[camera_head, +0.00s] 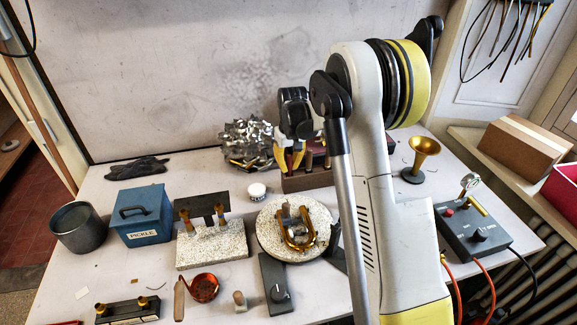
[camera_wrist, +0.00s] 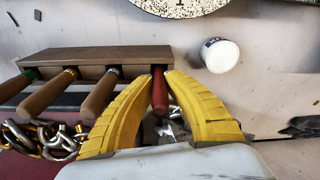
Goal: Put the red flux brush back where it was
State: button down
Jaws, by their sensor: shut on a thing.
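The red flux brush (camera_wrist: 160,92) shows in the wrist view as a short red handle between my yellow fingertips. My gripper (camera_wrist: 159,78) is shut on it. It also shows in the head view (camera_head: 290,165), pointing down at the left end of the brown tool rack (camera_head: 308,183), where the brush cannot be made out. In the wrist view the rack (camera_wrist: 95,60) has several wooden-handled tools in a row, and the red brush is at the right end of that row. I cannot tell whether the brush sits in a slot.
A white jar (camera_wrist: 219,55) stands near the brush's end of the rack. A heap of silvery metal pieces (camera_head: 247,143) lies left of the gripper. A round speckled turntable (camera_head: 270,240) with a brass bow (camera_head: 297,235) is in front.

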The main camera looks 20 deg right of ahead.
jog(key=c, duration=1.5)
grip_release()
jog(key=shift+f, duration=0.1)
jog(key=shift+o, duration=0.2)
notch_tip(320, 180, up, 12)
jog(key=s+p, duration=0.1)
jog(key=p, duration=0.3)
jog(key=s+a+r+t, duration=0.3)
jog(key=s+a+r, duration=0.5)
jog(key=s+r, duration=0.45)
jog(key=s+a+f+t, duration=0.1)
jog(key=s+a+f, duration=0.1)
jog(key=s, duration=0.6)
jog(key=s+a+f+t, duration=0.2)
jog(key=s+a, duration=0.1)
jog(key=s, duration=0.6)
jog(key=shift+s+a+f, duration=0.2)
jog(key=shift+a+f, duration=0.05)
